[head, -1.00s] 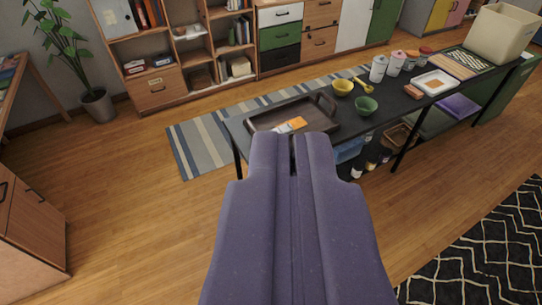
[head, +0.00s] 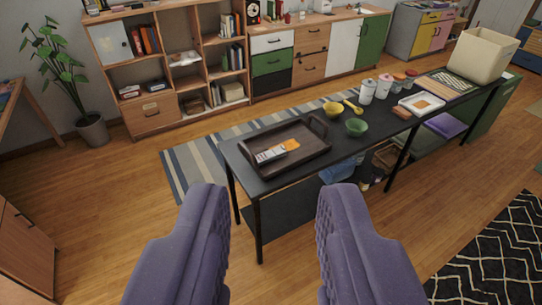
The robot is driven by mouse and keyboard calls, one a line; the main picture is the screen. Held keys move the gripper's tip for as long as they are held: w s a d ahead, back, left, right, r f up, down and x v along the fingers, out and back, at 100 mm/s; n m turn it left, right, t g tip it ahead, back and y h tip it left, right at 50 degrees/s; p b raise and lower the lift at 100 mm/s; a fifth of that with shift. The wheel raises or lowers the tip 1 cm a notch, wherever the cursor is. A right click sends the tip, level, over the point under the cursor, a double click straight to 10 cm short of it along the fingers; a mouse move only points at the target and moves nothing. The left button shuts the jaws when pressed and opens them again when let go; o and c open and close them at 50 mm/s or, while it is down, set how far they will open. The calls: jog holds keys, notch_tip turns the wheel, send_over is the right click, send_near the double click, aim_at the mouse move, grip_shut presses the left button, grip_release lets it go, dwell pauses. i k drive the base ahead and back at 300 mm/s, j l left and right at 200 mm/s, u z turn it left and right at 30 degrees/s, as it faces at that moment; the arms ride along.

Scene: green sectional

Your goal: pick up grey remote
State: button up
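A grey remote (head: 269,155) lies in a dark brown tray (head: 301,163) at the near left end of a long black table. An orange-and-white item (head: 290,146) lies against its right end in the tray. My gripper (head: 272,195) is open and empty, its two purple fingers spread wide. It is in front of the table's near end, and the tray shows above the gap between the fingers. Nothing hides the remote.
Shelves and cabinets line the back wall. The wooden floor at left is clear.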

aim_at(264, 158)
jog(key=i+l+u, duration=0.1)
jog(key=i, duration=0.5)
jog(key=i+l+u, duration=0.1)
jog(key=i+l, duration=0.3)
jog(key=i, duration=0.25)
jog(key=i+l+u, duration=0.1)
jog(key=i+l, duration=0.2)
jog(key=i, duration=0.3)
jog(key=i+l, duration=0.35)
jog(key=i, duration=0.25)
jog(key=i+l+u, duration=0.15)
jog(key=i+l, duration=0.2)
jog(key=i, duration=0.2)
